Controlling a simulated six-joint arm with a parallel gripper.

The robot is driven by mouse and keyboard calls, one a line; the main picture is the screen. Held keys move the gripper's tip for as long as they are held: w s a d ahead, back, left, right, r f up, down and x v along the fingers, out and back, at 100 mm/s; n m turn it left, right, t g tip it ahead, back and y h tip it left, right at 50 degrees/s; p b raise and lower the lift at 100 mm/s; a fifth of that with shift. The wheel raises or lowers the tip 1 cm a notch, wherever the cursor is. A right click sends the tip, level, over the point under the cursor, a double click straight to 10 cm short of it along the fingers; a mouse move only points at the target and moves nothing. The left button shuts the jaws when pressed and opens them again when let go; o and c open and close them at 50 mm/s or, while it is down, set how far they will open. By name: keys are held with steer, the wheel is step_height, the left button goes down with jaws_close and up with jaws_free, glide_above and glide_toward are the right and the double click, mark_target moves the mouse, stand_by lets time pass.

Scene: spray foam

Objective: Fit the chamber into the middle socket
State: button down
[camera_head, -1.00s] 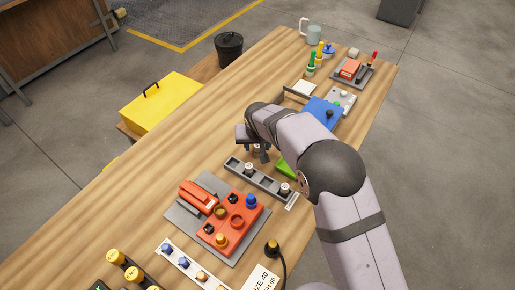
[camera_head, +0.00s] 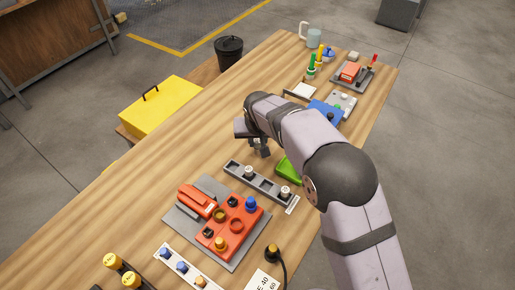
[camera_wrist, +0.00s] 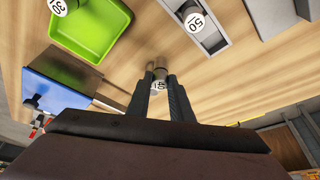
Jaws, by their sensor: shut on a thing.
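My gripper (camera_head: 259,152) is shut on a chamber, a small cylinder with a white end marked 40 (camera_wrist: 158,86), which sits between the fingertips in the wrist view. The gripper is above the table, just behind the grey rack (camera_head: 264,184). The red block (camera_head: 226,232) with several round sockets lies on a grey plate at the front. Some sockets hold blue, black or gold parts; one red ring (camera_head: 237,226) looks empty. I cannot tell which socket is the middle one.
Other white-ended chambers stand in the rack (camera_head: 249,172), one marked 50 (camera_wrist: 195,22) in the wrist view. One marked 30 (camera_wrist: 58,7) is at the green tray (camera_wrist: 84,35). A blue box (camera_head: 322,112) is behind my arm.

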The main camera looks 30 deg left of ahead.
mark_target(256, 142)
step_height(256, 142, up, 6)
steer(key=shift+r+b, duration=0.25)
steer(key=shift+b, duration=0.45)
steer(key=shift+s+a+r+p, duration=0.15)
steer(key=shift+r+p, duration=0.15)
steer(key=shift+r, duration=0.2)
steer(key=s+d+r+p, duration=0.1)
steer(key=s+r+p, duration=0.3)
steer(key=r, duration=0.5)
steer(key=s+d+f+n+g, duration=0.1)
steer(key=s+d+n+g, duration=0.1)
steer(key=s+n, duration=0.4)
steer(key=s+d+f+n+g+h, duration=0.1)
steer(key=s+d+f+n+g, duration=0.1)
steer(key=s+n, duration=0.5)
steer(key=s+d+f+n+g+h, duration=0.1)
steer(key=s+d+n+g, duration=0.3)
steer(key=n, duration=1)
steer(key=shift+s+d+f, duration=0.45)
steer(key=shift+s+d, duration=0.05)
steer(key=shift+s, duration=0.7)
